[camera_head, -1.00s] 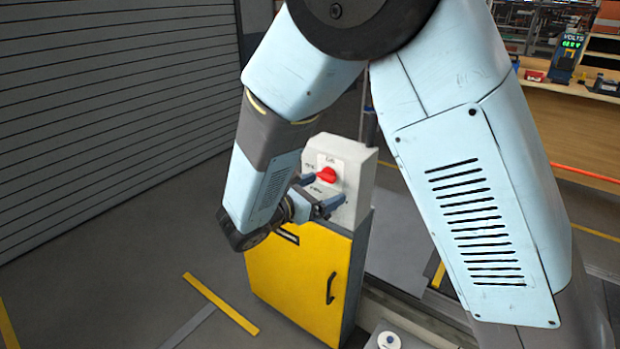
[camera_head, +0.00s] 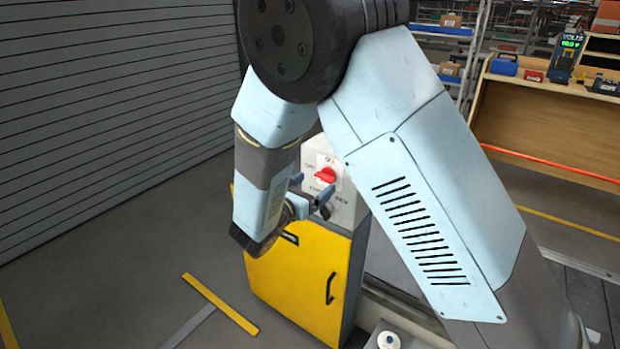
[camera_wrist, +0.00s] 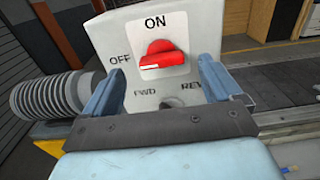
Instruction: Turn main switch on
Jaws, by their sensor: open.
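The main switch is a red rotary knob (camera_head: 325,174) on a white plate on the front of a light grey control box (camera_head: 346,205). In the wrist view the red knob (camera_wrist: 161,57) lies roughly level, below the ON label and right of the OFF label. My gripper (camera_head: 309,190) is open and empty in front of the box. In the wrist view its two blue-grey fingers (camera_wrist: 162,85) stand apart, one on each side below the knob, and do not grip it. A dark lower selector, marked FWD and REV, is partly hidden behind my gripper.
The box stands on a yellow cabinet (camera_head: 300,283) with a black handle. A grey ribbed hose (camera_wrist: 47,97) is left of the box in the wrist view. A slatted shutter (camera_head: 110,110) is at left. A workbench (camera_head: 550,86) stands at back right.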

